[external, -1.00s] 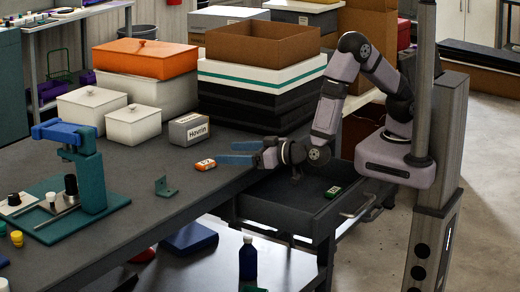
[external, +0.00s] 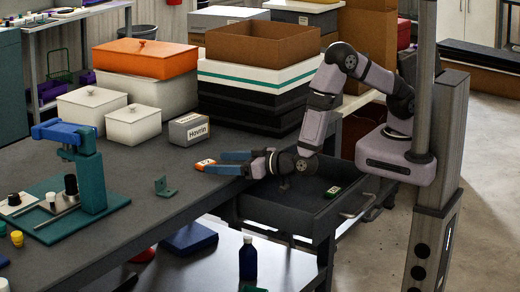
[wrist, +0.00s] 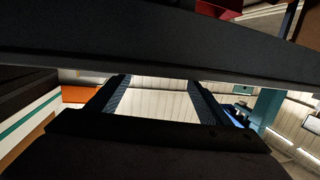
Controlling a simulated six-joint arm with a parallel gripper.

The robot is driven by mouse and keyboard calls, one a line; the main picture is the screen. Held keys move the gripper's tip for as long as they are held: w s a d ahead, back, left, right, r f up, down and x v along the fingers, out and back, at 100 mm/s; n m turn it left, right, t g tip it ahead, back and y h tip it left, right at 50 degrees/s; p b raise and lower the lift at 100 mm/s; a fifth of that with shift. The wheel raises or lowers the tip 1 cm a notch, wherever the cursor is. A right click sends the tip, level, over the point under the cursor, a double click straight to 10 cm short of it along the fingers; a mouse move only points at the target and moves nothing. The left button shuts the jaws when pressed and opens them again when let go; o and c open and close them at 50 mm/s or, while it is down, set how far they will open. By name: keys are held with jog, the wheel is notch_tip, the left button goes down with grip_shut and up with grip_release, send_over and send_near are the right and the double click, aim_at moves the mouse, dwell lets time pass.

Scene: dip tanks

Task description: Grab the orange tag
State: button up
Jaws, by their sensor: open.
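The orange tag (external: 205,163), a small flat orange piece with a white patch, lies on the dark worktop near its right edge in the external view. My gripper (external: 213,162) is open, with its two blue fingers stretched level and low toward the left. The fingertips are right at the tag, but I cannot tell whether the tag lies between them or just beyond. In the wrist view my open gripper (wrist: 156,84) shows both fingers with a gap between them. I cannot make out the tag there.
A grey box marked Hovrin (external: 188,129) stands behind the tag. A green bracket (external: 161,187) stands to its left on the worktop. An open drawer (external: 290,208) below my wrist holds a green tag (external: 333,191). White lidded tanks (external: 133,124) stand farther back.

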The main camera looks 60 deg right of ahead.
aim_at(208, 163)
jog(key=shift+p+x, duration=0.4)
jog(key=shift+x, duration=1.45)
jog(key=c, duration=1.1)
jog(key=shift+o, duration=0.2)
jog(key=shift+r, duration=0.1)
